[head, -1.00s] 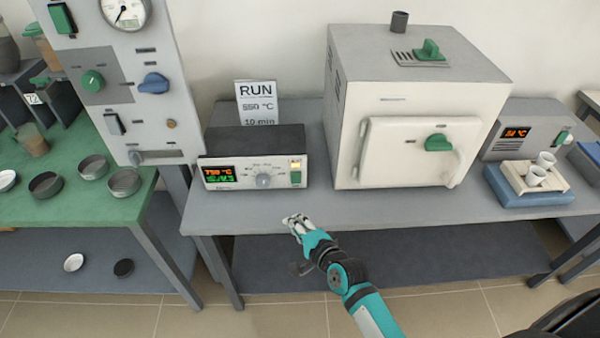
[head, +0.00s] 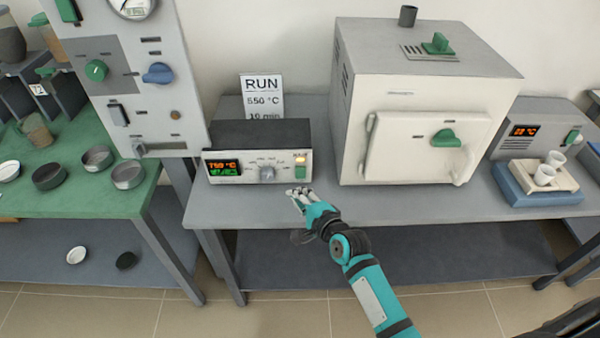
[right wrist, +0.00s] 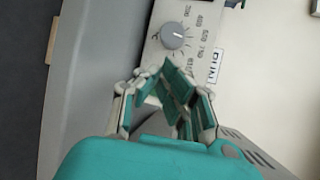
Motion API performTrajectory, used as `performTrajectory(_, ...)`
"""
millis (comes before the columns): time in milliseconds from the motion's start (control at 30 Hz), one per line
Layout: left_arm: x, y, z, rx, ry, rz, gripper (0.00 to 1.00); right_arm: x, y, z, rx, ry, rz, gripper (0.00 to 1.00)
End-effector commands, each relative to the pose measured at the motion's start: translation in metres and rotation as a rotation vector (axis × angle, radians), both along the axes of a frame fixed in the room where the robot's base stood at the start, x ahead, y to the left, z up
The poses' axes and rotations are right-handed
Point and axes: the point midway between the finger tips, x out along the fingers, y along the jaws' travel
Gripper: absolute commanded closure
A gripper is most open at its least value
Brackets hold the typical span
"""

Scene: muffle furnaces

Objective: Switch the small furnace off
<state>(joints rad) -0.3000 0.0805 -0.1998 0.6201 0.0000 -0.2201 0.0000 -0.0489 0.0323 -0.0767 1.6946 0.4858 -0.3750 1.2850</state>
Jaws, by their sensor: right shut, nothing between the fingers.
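A low control box (head: 258,134) stands on the grey bench, with an orange and green display (head: 224,168), a grey dial (head: 267,173) and a green rocker switch (head: 300,172) under a lit lamp. To its right is a white furnace (head: 425,85) with a closed door and green handle (head: 445,138). My right gripper (head: 299,194) is just in front of the box, below the green switch, apparently apart from it. In the right wrist view its fingers (right wrist: 176,82) are shut and empty, near the dial (right wrist: 172,36). My left gripper is not in view.
A card (head: 262,97) reading RUN, 550 °C, 10 min stands behind the box. At right, a grey unit (head: 530,112) with display and green switch stands behind a blue block with a tray and cups (head: 545,172). A tall panel (head: 135,90) is at left.

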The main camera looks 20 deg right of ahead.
Motion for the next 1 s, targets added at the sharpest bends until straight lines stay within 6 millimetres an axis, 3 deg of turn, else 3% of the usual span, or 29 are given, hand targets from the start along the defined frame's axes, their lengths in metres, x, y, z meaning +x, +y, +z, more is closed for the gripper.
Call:
performTrajectory(100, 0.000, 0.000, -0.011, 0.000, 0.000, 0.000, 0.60, 0.017, -0.005, 0.000, -0.001, -0.003, -0.001, 1.00)
performTrajectory(400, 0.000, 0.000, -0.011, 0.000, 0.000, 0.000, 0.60, 0.040, -0.012, 0.005, 0.000, 0.000, -0.001, 1.00)
performTrajectory(1000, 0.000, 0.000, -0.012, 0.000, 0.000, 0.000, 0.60, 0.042, -0.012, 0.005, 0.000, 0.001, -0.001, 1.00)
